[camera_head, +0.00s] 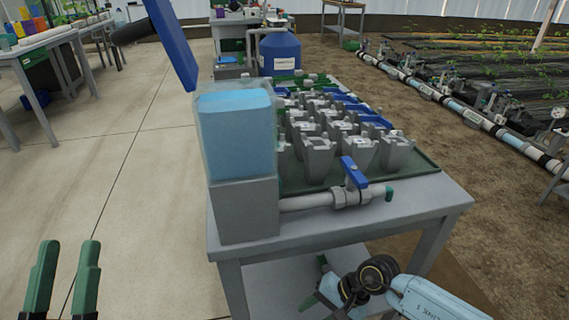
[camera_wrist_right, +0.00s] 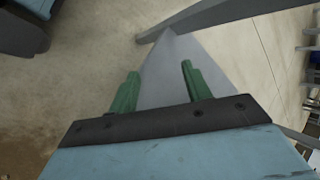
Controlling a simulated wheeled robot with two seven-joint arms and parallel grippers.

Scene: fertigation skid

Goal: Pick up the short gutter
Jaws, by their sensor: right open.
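I cannot make out a short gutter for certain in either view. My left gripper (camera_head: 65,275) is at the bottom left of the head view, over the concrete floor. Its two green fingers stand apart with nothing between them. My right gripper (camera_head: 322,285) is low at the grey table's lower shelf in the head view, partly hidden by its own wrist. In the right wrist view its green fingers (camera_wrist_right: 160,85) are spread, with a flat grey surface, seemingly the shelf, beyond them. I see nothing held there.
The grey table (camera_head: 340,222) carries a tank with blue liquid (camera_head: 235,135) and a raised blue lid (camera_head: 172,40), a pipe with a blue-handled valve (camera_head: 352,180), and several grey pots (camera_head: 318,158) on a green tray. A blue drum (camera_head: 280,52) stands behind.

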